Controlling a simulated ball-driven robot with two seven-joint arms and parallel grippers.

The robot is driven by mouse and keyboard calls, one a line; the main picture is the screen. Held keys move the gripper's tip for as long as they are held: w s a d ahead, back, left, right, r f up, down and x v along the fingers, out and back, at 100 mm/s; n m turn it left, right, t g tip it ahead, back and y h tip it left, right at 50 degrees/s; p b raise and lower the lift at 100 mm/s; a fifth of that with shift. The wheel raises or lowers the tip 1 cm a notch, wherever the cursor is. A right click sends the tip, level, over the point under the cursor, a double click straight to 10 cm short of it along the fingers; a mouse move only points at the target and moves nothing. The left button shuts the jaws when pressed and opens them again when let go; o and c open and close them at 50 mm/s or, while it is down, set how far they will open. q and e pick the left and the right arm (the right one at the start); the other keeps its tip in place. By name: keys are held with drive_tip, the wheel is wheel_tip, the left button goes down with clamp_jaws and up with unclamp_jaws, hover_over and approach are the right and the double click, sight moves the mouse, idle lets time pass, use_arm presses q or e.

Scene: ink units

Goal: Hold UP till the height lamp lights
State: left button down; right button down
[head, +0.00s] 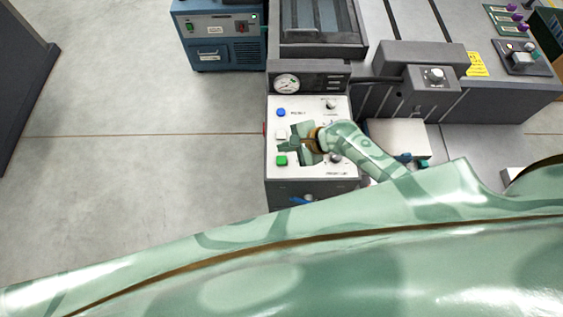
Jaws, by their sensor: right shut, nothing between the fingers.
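A white control panel (341,177) sits on a grey unit in the middle of the head view. It carries a blue button (281,112), a white button (282,134) and a green button (281,160) down its left side. My right gripper (292,144) is shut and empty over the panel, its fingers pointing left beside the white and green buttons. I cannot tell whether it touches either one. The panel's labels are too small to read, so I cannot tell which button is UP. No lit lamp can be made out; the gripper and forearm hide part of the panel. My left gripper is out of view.
A round gauge (287,83) sits above the panel. A blue box unit (218,45) stands at the back left. A grey machine with a knob box (432,78) and a yellow label (476,64) is at the right. The floor (130,180) at the left is clear.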

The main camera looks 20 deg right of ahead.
sight(285, 156)
wheel_tip(285, 156, down, 4)
drive_tip(key=b, duration=0.2)
drive_tip(key=shift+b, duration=0.35)
drive_tip(key=shift+f, duration=0.4)
idle(1.1)
drive_tip(key=shift+f, duration=0.1)
drive_tip(key=shift+f, duration=0.3)
